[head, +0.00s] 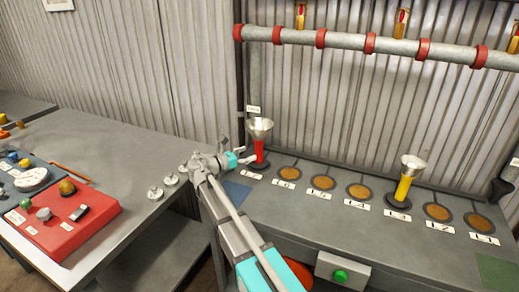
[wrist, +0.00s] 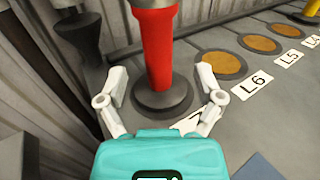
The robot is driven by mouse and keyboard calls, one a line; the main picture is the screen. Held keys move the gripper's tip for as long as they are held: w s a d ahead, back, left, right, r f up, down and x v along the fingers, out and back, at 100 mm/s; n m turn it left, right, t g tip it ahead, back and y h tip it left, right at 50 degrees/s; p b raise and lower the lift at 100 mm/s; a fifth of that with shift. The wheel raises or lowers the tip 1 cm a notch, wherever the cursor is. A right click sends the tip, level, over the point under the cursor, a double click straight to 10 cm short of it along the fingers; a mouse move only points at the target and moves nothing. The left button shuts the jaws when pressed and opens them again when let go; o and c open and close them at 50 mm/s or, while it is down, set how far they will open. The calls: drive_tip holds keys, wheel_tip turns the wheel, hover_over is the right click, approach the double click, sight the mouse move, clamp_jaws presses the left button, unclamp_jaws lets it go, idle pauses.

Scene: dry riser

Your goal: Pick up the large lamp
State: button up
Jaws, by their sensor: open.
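A red lamp-like post (head: 260,151) with a silver funnel top stands upright on a dark round base at the left end of the right bench. A yellow one (head: 404,187) of similar shape stands farther right near label 3. I cannot tell for sure which is the large lamp. My gripper (head: 238,158) is beside the red post, low down. In the wrist view, my open gripper (wrist: 162,88) has one finger on each side of the red post (wrist: 153,45), just above its base. Contact cannot be seen.
Several empty brown discs (head: 321,182) with labels run along the bench. A pipe with red collars (head: 370,43) crosses above. A green button box (head: 342,271) is at the front edge. The left table holds a red panel (head: 75,228) and small silver parts (head: 155,192).

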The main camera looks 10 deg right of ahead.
sight(259, 148)
drive_tip(key=shift+d, duration=0.1)
drive_tip(key=shift+x, duration=2.5)
drive_tip(key=shift+w+r, duration=0.1)
drive_tip(key=shift+w, duration=0.05)
clamp_jaws()
